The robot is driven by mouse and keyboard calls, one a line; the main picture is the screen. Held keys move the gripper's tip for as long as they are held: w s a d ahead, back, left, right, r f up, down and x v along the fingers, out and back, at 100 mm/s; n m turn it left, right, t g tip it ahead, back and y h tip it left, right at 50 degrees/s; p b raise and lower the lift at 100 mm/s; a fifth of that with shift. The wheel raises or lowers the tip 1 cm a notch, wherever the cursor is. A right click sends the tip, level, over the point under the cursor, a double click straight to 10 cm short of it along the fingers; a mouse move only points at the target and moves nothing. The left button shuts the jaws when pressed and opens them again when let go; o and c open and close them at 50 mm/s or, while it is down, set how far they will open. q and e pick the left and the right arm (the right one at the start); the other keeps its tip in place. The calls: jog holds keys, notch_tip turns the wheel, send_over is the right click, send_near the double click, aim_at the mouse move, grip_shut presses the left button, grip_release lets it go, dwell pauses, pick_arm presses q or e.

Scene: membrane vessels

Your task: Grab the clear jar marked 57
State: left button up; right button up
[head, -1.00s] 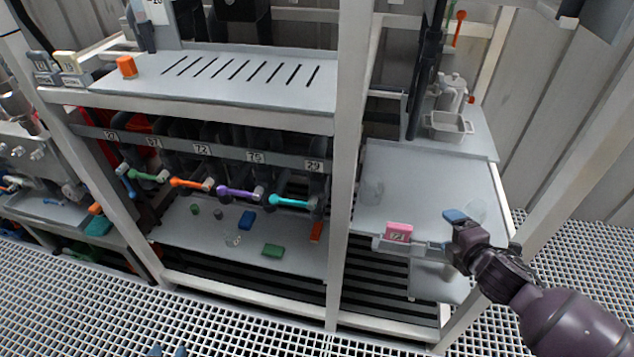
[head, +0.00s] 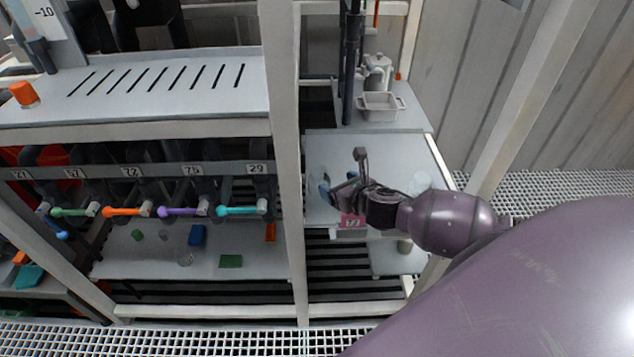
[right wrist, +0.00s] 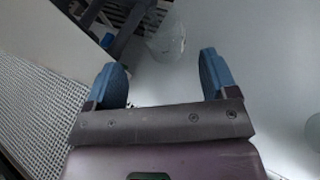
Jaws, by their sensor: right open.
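A clear jar (head: 320,178) stands at the left side of the grey shelf in the head view, partly hidden by my right gripper. In the right wrist view a clear jar (right wrist: 166,42) stands just beyond the fingertips, roughly between their lines. A second clear jar (head: 420,182) stands at the shelf's right side. No number is legible on either jar. My right gripper (head: 342,176) is open and empty over the shelf; its two blue-padded fingers (right wrist: 162,68) are spread in the wrist view. My left gripper is out of view.
The grey shelf (head: 385,150) is mostly clear. A pink label block (head: 351,221) sits at its front edge, and a white frame post (head: 284,150) rises at its left. A grey tray (head: 380,106) is behind. Coloured valve handles (head: 240,211) line the left rack.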

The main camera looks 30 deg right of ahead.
aim_at(319, 171)
jog(key=x, duration=0.4)
jog(key=shift+w+f, duration=0.1)
jog(key=shift+w, duration=0.2)
jog(key=shift+r+b+x, duration=0.2)
jog(key=shift+x, duration=1.15)
jog(key=shift+r+b+x, duration=0.2)
jog(key=shift+x, duration=1.2)
jog(key=shift+w+d, duration=0.15)
jog(key=shift+w, duration=0.05)
jog(key=shift+s, duration=0.1)
jog(key=c, duration=1.1)
jog(key=shift+r, duration=0.1)
